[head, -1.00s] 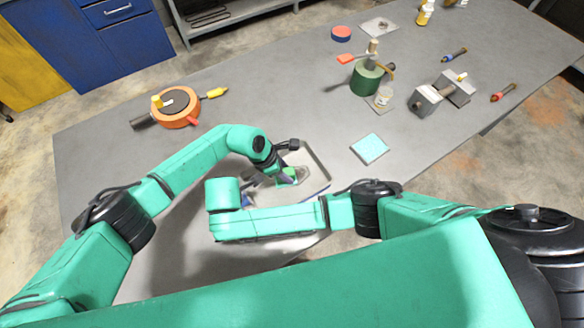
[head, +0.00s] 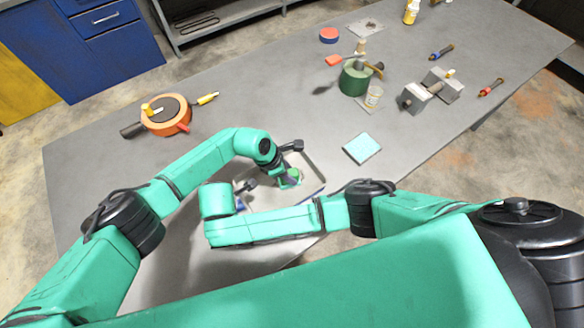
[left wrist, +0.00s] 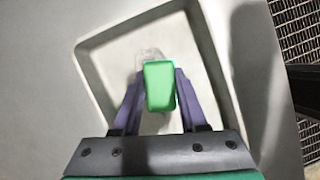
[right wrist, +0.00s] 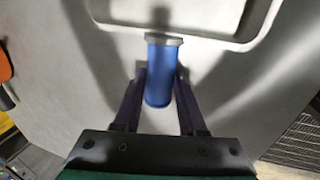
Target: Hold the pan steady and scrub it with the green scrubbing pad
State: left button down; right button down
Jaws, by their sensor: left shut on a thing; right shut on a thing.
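The pan (head: 316,172) is a pale, shallow, rectangular tray near the table's front edge, partly hidden by my arms. It also fills much of the left wrist view (left wrist: 95,65). My left gripper (left wrist: 159,76) is shut on the green scrubbing pad (left wrist: 159,88) and holds it over the inside of the pan. The pad also shows in the head view (head: 294,176). I cannot tell whether it touches the bottom. A faint clear patch lies beside it. My right gripper (right wrist: 162,72) is shut on the pan's blue handle (right wrist: 163,78); my arm largely hides this grip in the head view.
A turquoise square pad (head: 362,148) lies right of the pan. An orange round object (head: 165,122) is at the left.

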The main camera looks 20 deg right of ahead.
pick_arm(q)
jog(key=shift+s+a+f, duration=0.1)
jog(key=shift+s+a, duration=0.05)
jog(key=shift+a, duration=0.65)
jog(key=shift+s+a, duration=0.15)
jog(key=shift+a, duration=0.6)
jog(key=d, duration=0.2)
jog(key=w+d, duration=0.1)
jog(key=d, duration=0.1)
jog(key=shift+w, duration=0.15)
jog(key=shift+d, duration=0.4)
jog(key=shift+a+r, duration=0.15)
jog(key=shift+r, duration=2.9)
jog(key=shift+w, duration=0.1)
jog(key=shift+w+f, duration=0.15)
jog(key=shift+f, duration=0.9)
jog(key=shift+w+f, duration=0.15)
jog(key=shift+f, duration=0.9)
